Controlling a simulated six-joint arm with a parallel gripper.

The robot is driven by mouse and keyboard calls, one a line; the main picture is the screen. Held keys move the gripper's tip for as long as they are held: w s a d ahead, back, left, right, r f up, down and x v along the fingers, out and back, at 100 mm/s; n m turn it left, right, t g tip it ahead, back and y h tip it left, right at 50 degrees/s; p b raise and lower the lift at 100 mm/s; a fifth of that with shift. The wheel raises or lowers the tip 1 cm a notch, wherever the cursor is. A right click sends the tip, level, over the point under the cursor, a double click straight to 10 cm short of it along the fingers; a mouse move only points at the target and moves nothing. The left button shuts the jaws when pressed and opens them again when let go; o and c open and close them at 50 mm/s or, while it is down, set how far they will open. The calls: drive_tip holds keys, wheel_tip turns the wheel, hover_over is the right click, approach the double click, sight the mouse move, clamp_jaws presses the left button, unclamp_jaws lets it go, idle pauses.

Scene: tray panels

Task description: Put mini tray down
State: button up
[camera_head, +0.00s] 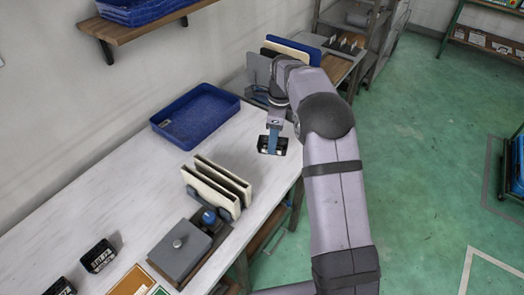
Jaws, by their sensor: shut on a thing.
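A small black mini tray (264,149) is at the right edge of the white table, in the middle of the view. My gripper (273,143) comes down on it from above, and its blue fingers are shut on it. The tray looks about level. I cannot tell whether its underside touches the tabletop or hangs just above it. The fingers hide part of the tray's middle.
A blue tray (196,142) lies left of the gripper on the white table (145,195). Cream panels (217,183) stand upright in a rack nearby. A grey lidded box (180,250) and two black mini trays (98,256) are at the near end. A wooden shelf (140,28) hangs on the wall.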

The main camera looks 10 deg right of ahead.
drive_tip(key=w+m, duration=0.1)
drive_tip(key=m, duration=0.2)
drive_tip(key=w+m, duration=0.1)
drive_tip(key=m, duration=0.1)
drive_tip(key=shift+w+d+r+t, duration=0.1)
drive_tip(key=shift+w+r+t, duration=0.2)
drive_tip(key=shift+r, duration=0.1)
drive_tip(key=shift+f+p, duration=1.15)
drive_tip(key=shift+f, duration=3.85)
drive_tip(key=shift+f, duration=0.15)
drive_tip(key=o, duration=1.1)
drive_tip(key=r, duration=0.4)
drive_tip(key=r+b, duration=0.1)
drive_tip(key=r, duration=0.3)
drive_tip(key=r+b, duration=0.1)
drive_tip(key=r, duration=0.3)
drive_tip(key=shift+s+d, duration=0.35)
drive_tip(key=shift+r, duration=0.15)
